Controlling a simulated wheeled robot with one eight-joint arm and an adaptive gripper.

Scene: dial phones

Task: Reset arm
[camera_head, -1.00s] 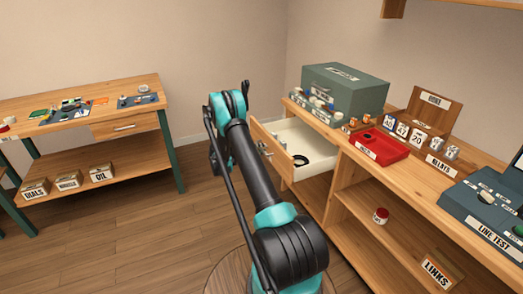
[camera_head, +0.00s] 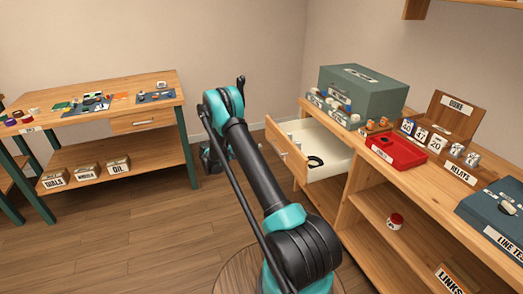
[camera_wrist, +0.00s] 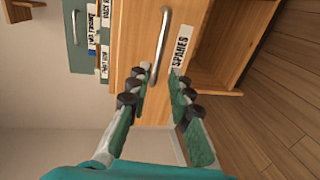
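My arm rises from the bottom of the head view and bends over at a teal elbow. In the head view, this drawer (camera_head: 318,154) is pulled out, with a black ring (camera_head: 315,161) inside. The gripper is left of the drawer, apart from it.
The right bench holds a green-grey box (camera_head: 362,90), a red tray (camera_head: 397,152), a DONE rack (camera_head: 455,118) and a LINE TEST unit (camera_head: 497,209). A red-lidded jar (camera_head: 395,221) is on its shelf. A left table (camera_head: 60,119) holds parts.

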